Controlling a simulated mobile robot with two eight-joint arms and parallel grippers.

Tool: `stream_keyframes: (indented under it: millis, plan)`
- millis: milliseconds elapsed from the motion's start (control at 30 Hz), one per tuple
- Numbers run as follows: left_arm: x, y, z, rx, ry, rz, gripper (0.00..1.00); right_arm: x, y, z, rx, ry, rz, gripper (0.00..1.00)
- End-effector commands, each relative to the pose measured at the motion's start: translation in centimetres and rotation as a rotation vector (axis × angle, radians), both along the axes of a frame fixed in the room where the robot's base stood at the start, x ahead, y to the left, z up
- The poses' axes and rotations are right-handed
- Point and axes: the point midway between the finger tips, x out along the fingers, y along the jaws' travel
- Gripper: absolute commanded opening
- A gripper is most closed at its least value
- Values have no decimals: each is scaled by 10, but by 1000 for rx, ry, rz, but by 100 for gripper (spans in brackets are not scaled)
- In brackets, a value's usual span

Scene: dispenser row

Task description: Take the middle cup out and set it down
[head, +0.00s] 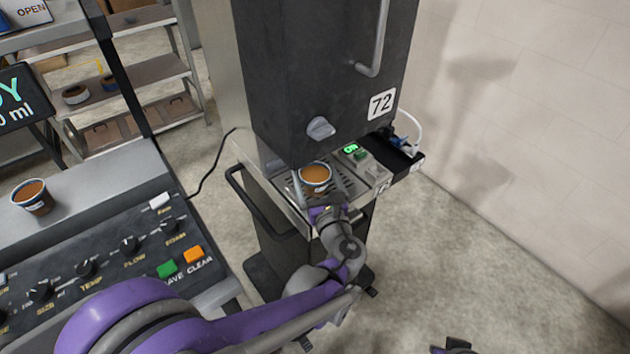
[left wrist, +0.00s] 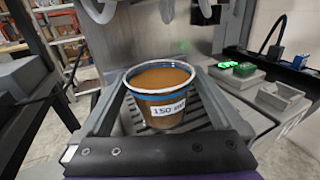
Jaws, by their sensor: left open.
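A cup of brown liquid (head: 315,178) stands upright on the slotted drip tray (head: 345,190) under the dark dispenser marked 72 (head: 320,80). In the left wrist view the cup (left wrist: 165,115) has a blue band and a white label that seems to read 150 ml. My left gripper (head: 318,196) is at the tray's front, open, with its fingers on either side of the cup. The cup's lower part is partly hidden by the gripper. A dark piece at the bottom edge (head: 455,346) may be my right gripper, mostly cut off.
Another brown-filled cup (head: 33,197) stands on the grey console (head: 100,180) at left, above its knobs. A lit green switch (head: 352,148) sits right of the tray. A dark handle rail (head: 262,205) runs beside the tray. Shelves (head: 130,85) stand behind. Floor at right is clear.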

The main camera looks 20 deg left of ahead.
Motion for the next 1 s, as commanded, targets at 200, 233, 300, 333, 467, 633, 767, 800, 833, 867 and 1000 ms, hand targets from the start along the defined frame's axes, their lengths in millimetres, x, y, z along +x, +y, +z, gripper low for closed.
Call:
stream_keyframes:
  millis: [200, 233, 300, 333, 467, 633, 767, 800, 833, 867, 1000]
  plan:
    - [3, 2, 0, -1, 0, -1, 100, 0, 0, 0, 0, 0, 0, 0]
    - [3, 1, 0, -1, 0, -1, 100, 0, 0, 0, 0, 0, 0, 0]
    - [3, 1, 0, -1, 0, -1, 93, 0, 0, 0, 0, 0, 0, 0]
    - [3, 1, 0, -1, 0, -1, 87, 0, 0, 0, 0, 0, 0, 0]
    - [3, 1, 0, -1, 0, -1, 64, 0, 0, 0, 0, 0, 0, 0]
    - [3, 1, 0, -1, 0, -1, 33, 0, 0, 0, 0, 0, 0, 0]
    - [3, 1, 0, 0, 0, -1, 10, 0, 0, 0, 0, 0, 0, 0]
    - [3, 1, 0, 0, 0, -1, 9, 0, 0, 0, 0, 0, 0, 0]
    - [3, 1, 0, 0, 0, -1, 9, 0, 0, 0, 0, 0, 0, 0]
    - [3, 1, 0, 0, 0, -1, 9, 0, 0, 0, 0, 0, 0, 0]
    - [3, 1, 2, 0, 0, -1, 9, 0, 0, 0, 0, 0, 0, 0]
